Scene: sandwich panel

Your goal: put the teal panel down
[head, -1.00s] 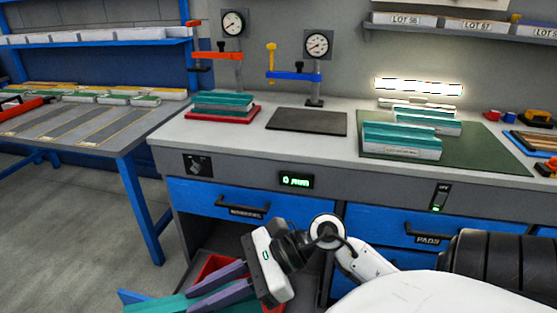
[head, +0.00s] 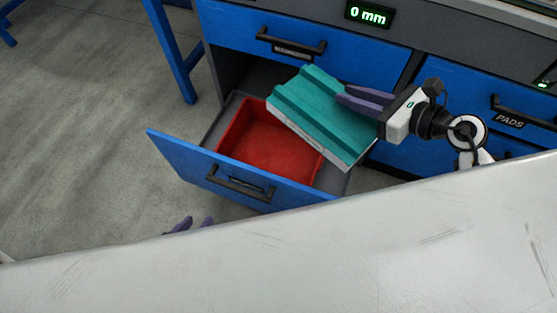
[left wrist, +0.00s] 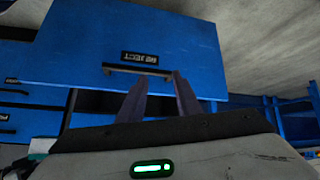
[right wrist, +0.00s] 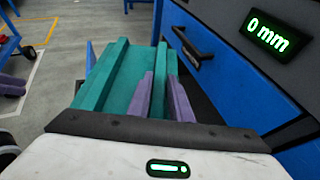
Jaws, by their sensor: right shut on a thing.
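The teal panel (head: 320,105) is ribbed on top with a pale underside edge. My right gripper (head: 345,96) is shut on one of its ribs, and the right wrist view shows the fingers (right wrist: 160,88) on either side of that rib. The panel is tilted and hangs over the right part of an open blue drawer (head: 215,170). A red bin (head: 255,142) lies inside the drawer, its right side partly hidden by the panel. My left gripper (head: 190,224) is low in front of the drawer; its fingers (left wrist: 160,95) are apart and empty, facing the drawer front (left wrist: 180,50).
The blue workbench drawers (head: 350,45) stand behind and right of the panel, with a "0 mm" display (head: 368,14) above. A blue table leg (head: 172,50) stands at the left. The floor (head: 80,130) left of the drawer is clear.

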